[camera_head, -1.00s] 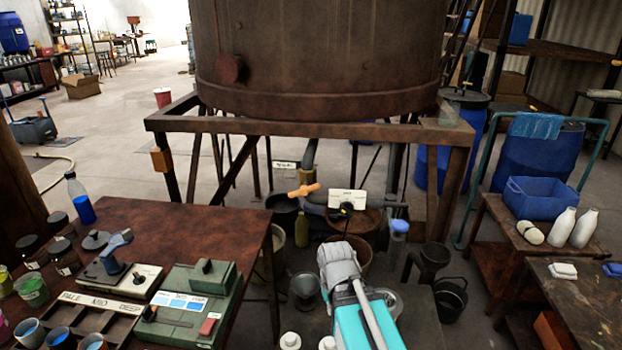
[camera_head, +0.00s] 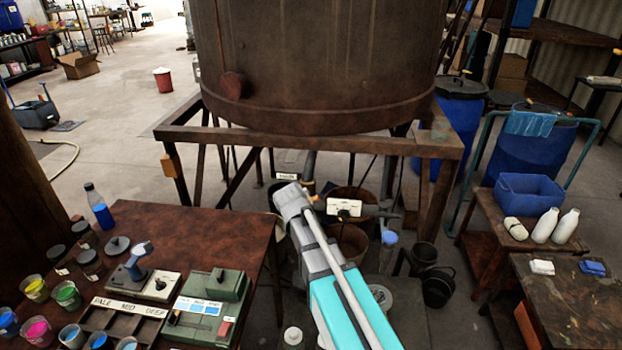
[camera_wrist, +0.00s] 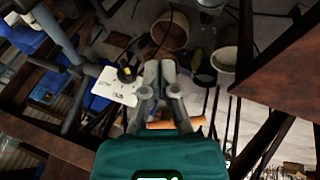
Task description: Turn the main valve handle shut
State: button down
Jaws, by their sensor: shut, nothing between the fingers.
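The orange valve handle (camera_wrist: 176,125) shows in the wrist view as a short bar lying crosswise beside my gripper's fingers, close to the green gripper body. Part of it is hidden by the gripper, and I cannot tell if they touch. My gripper (camera_wrist: 159,72) is shut and empty. In the head view my gripper (camera_head: 291,197) is below the tank frame, left of a white plate with a black knob (camera_head: 344,207). That plate also shows left of the fingers in the wrist view (camera_wrist: 112,90).
The big rusty tank (camera_head: 320,70) stands on a brown frame (camera_head: 290,140) above the pipes. A brown table (camera_head: 190,225) with jars and control boxes is at left. Buckets (camera_head: 350,240) crowd the floor below. Side tables (camera_head: 575,290) stand at right.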

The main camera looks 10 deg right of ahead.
jog(key=w+a+r+t+h+p, duration=0.1)
jog(key=w+a+r+p, duration=0.1)
jog(key=w+r+p, duration=0.3)
jog(key=w+a+r+t+h+p, duration=0.1)
jog(key=w+a+r+p, duration=0.2)
jog(key=r, duration=0.7)
jog(key=w+p, duration=0.2)
jog(key=w, duration=0.1)
jog(key=shift+r+m+t+p, duration=0.2)
jog(key=shift+m+t+p, duration=0.1)
jog(key=shift+p, duration=0.1)
jog(key=shift+d+f, duration=0.1)
jog(key=shift+f, duration=0.05)
jog(key=b, duration=0.7)
send_over(310, 199)
jog(key=w+a, duration=0.1)
jog(key=a, duration=0.1)
notch_tip(310, 199, down, 7)
jog(key=shift+r, duration=0.1)
jog(key=shift+w+d+f+b, duration=0.15)
jog(key=shift+d+f+b, duration=0.2)
jog(key=shift+f+b, duration=0.4)
jog(key=shift+s+d+f+b, duration=0.3)
jog(key=shift+f+b, duration=0.35)
jog(key=shift+s+d+f+b, duration=0.25)
jog(key=shift+d+f+b, duration=0.05)
jog(key=shift+f+b, duration=0.35)
jog(key=shift+a, duration=0.2)
